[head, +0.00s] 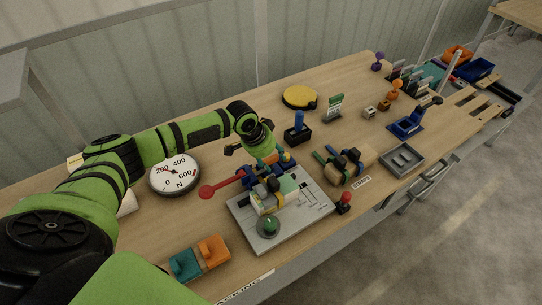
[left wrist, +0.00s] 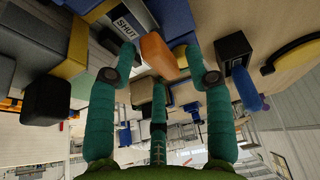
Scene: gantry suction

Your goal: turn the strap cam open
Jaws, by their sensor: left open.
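My left gripper (head: 262,152) reaches over the back of a grey fixture plate (head: 250,238). In the left wrist view the gripper (left wrist: 160,58) has its fingers spread, with an orange block (left wrist: 157,54) between the tips. This block also shows in the head view (head: 271,159), partly covered by the gripper. It looks like the handle of the strap cam, but I cannot be sure. I see no clear contact between fingers and block. A label reading SHUT (left wrist: 124,29) is beside it. My right gripper is not in view.
A red ball-ended lever (head: 207,191) sticks out left of the fixture. A blue-handled black block (head: 298,131) stands behind, and a strapped tan roll (head: 350,168) lies to the right. A round gauge (head: 175,175) is near my arm.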

